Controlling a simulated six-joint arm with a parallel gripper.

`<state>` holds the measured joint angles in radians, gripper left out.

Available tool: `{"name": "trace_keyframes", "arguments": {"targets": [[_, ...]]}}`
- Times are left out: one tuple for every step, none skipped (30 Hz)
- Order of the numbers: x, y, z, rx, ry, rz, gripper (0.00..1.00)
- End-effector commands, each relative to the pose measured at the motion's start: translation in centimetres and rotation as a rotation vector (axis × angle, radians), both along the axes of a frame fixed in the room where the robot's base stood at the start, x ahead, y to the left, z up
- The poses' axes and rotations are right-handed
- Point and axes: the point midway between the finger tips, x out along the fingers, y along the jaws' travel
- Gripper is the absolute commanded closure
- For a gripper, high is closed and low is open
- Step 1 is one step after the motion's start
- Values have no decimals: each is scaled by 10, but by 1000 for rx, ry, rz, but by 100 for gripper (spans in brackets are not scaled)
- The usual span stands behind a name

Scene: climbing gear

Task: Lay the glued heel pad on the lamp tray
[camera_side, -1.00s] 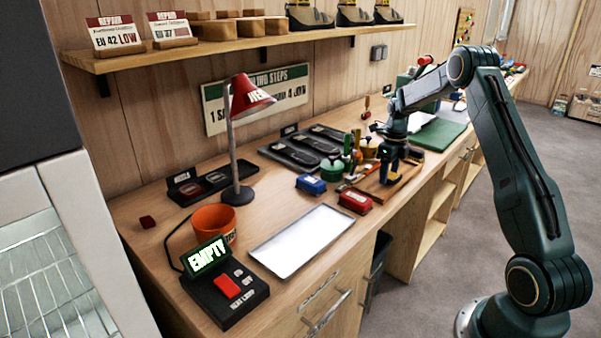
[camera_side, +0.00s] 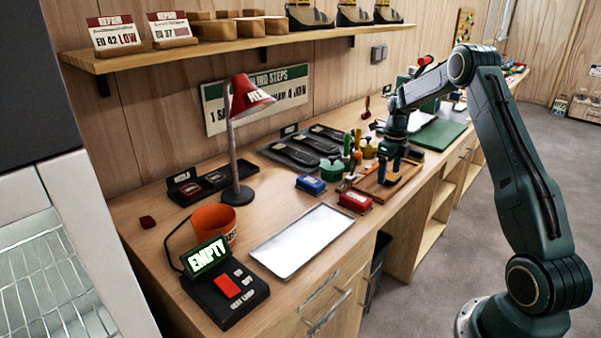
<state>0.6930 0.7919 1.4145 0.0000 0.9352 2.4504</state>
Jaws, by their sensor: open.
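The empty silver tray (camera_side: 303,240), which I take for the lamp tray, lies flat on the bench near its front edge. My gripper (camera_side: 389,178) points down over a wooden board (camera_side: 372,189) on the bench, right of the tray and farther back. The gripper is open. Small blue and yellow shapes show at its fingers, too small to tell apart from what lies there. I cannot make out the glued heel pad; it may be hidden by my gripper or too small to see.
A red lamp (camera_side: 240,140) stands behind the tray. An orange cup (camera_side: 214,222) and a control box reading EMPTY (camera_side: 225,287) stand left of it. A shelf (camera_side: 240,46) runs above.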

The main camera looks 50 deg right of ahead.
Motion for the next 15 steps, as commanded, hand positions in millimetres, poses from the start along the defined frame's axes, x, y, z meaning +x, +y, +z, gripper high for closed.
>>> {"name": "trace_keyframes", "arguments": {"targets": [[0, 0, 5, -1, -2, 0, 23], [0, 0, 8, -1, -1, 0, 23], [0, 0, 13, -1, -2, 0, 23], [0, 0, 17, -2, -2, 0, 23], [0, -1, 21, -2, -3, 0, 23], [-1, -1, 27, -2, -2, 0, 23], [-1, -1, 31, -2, -3, 0, 23], [-1, -2, 36, -3, -3, 0, 23], [-2, -2, 43, -3, -3, 0, 23], [-2, -2, 48, -3, -4, 0, 23], [-2, -2, 53, -2, -3, 0, 23], [-2, -2, 61, -3, -3, 0, 23], [-2, -2, 66, -3, -3, 0, 23], [-2, -2, 71, -3, -4, 0, 23], [-2, -2, 78, -2, -3, 0, 23]]}}
